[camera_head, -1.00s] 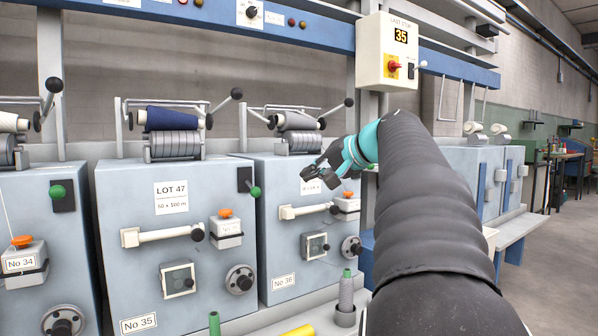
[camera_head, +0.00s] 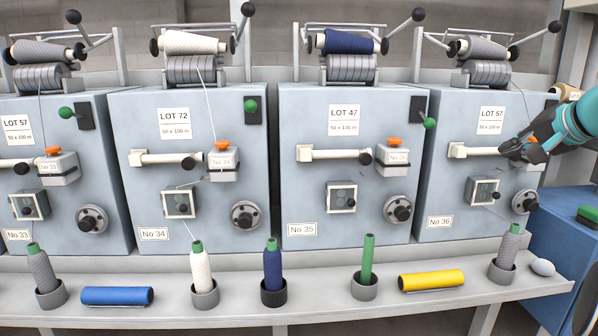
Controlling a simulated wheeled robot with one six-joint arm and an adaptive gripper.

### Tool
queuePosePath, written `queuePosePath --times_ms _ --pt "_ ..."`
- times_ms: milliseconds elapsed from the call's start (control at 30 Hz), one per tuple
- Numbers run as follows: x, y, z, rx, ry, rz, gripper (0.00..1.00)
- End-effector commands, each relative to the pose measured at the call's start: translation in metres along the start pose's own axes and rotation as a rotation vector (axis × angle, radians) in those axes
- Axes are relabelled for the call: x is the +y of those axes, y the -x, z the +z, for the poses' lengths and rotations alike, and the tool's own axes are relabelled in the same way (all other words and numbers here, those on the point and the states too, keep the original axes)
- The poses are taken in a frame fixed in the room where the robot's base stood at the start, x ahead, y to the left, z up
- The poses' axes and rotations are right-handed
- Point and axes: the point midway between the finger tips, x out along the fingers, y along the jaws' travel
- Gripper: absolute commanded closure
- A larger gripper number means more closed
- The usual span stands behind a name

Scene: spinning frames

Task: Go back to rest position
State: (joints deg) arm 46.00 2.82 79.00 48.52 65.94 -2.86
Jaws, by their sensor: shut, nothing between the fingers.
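My gripper (camera_head: 530,150) is at the right of the head view, dark-fingered on a teal wrist, with part of my arm cut off by the right edge. Its fingers are shut and hold nothing. It hangs in front of the machine face No 36 (camera_head: 440,221), by the white bar (camera_head: 480,151) and the box with an orange knob, which it partly covers. I cannot tell whether it touches them.
Machines No 33, No 34 (camera_head: 153,234) and No 35 (camera_head: 301,229) stand leftward. A blue cabinet (camera_head: 560,240) stands right.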

Motion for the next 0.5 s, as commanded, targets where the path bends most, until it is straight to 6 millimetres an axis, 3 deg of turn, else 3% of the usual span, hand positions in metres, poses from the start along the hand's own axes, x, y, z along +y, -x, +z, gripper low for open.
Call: queuePosePath --times_ms 33,100,200,500 --pt "0.022 -0.006 0.015 -0.015 -0.008 0.061 1.0" --pt "0.044 -0.013 0.04 -0.043 0.001 0.142 1.0" --pt "0.065 -0.02 0.086 -0.094 0.043 0.244 1.0" --pt "0.104 -0.01 0.253 -0.272 0.336 0.463 1.0"
